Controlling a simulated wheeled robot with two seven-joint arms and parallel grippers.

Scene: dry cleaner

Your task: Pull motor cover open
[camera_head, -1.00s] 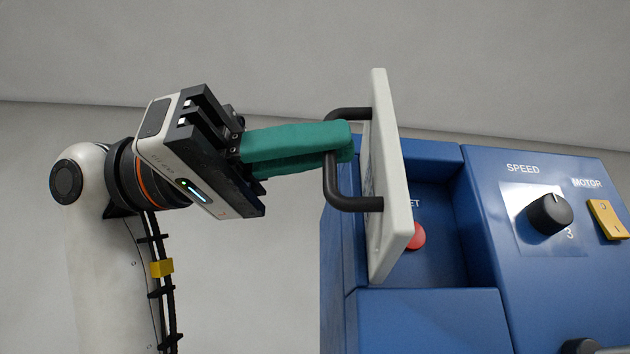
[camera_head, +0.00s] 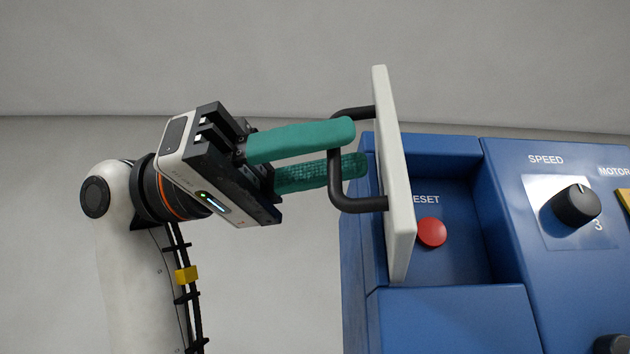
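The motor cover is a white panel (camera_head: 394,180) hinged on the left side of a recess in the blue machine (camera_head: 455,270). It stands swung out, seen nearly edge-on. Its black bar handle (camera_head: 336,185) faces left. My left gripper (camera_head: 345,150) has green fingers parted, one on the near side of the handle bar and one behind it. The fingers are spread with a gap around the bar; I cannot tell if either touches it. A red reset button (camera_head: 432,232) shows in the uncovered recess. My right gripper is not in view.
A black speed knob (camera_head: 576,206) sits on the machine's sloped panel to the right. A yellow motor switch (camera_head: 624,199) is cut by the right edge.

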